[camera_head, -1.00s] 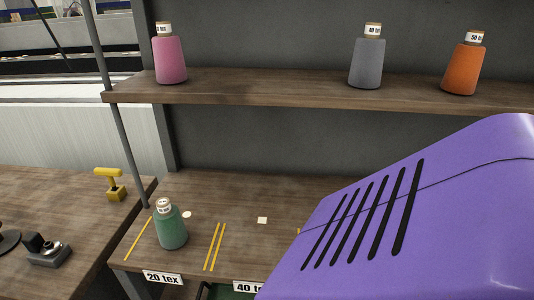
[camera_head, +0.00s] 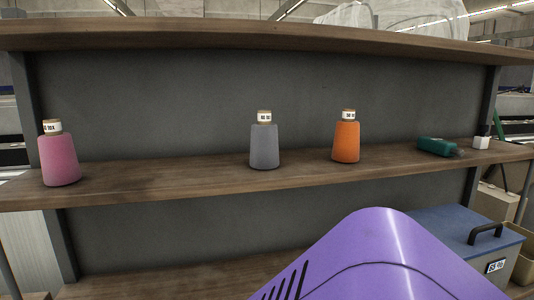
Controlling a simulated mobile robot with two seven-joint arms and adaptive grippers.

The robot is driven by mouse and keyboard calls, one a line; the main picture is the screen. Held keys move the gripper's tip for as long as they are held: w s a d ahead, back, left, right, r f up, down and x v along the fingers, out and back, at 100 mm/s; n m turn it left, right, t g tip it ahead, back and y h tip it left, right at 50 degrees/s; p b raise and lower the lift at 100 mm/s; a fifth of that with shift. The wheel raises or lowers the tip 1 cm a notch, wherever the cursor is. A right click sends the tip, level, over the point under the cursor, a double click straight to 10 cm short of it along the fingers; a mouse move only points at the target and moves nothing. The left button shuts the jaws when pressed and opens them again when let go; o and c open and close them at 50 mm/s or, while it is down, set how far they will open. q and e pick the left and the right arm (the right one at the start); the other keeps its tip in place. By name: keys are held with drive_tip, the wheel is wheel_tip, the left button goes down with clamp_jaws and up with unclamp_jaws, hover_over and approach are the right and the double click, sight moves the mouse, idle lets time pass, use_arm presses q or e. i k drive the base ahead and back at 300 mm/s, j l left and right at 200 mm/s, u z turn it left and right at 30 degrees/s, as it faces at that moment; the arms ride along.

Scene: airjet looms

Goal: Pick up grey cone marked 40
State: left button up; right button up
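The grey cone (camera_head: 265,147) stands upright on the middle shelf, near the picture's centre. A white label with small print is at its top; it looks like 40 tex in the earlier frame and is hard to read now. A pink cone (camera_head: 59,160) stands to its left and an orange cone (camera_head: 346,142) to its right, both on the same shelf. Neither of my grippers is in view. Nothing touches the grey cone.
The wooden shelf (camera_head: 200,179) has clear room between the cones. A dark green item (camera_head: 437,147) lies and a small white block (camera_head: 481,142) sits at its right end. An upper shelf (camera_head: 250,40) runs above. A blue case (camera_head: 455,245) is at lower right.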

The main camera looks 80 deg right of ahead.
sight(264, 148)
drive_tip(key=z, duration=2.35)
drive_tip(key=l+u, duration=0.15)
drive_tip(key=l, duration=0.95)
drive_tip(key=k, duration=0.05)
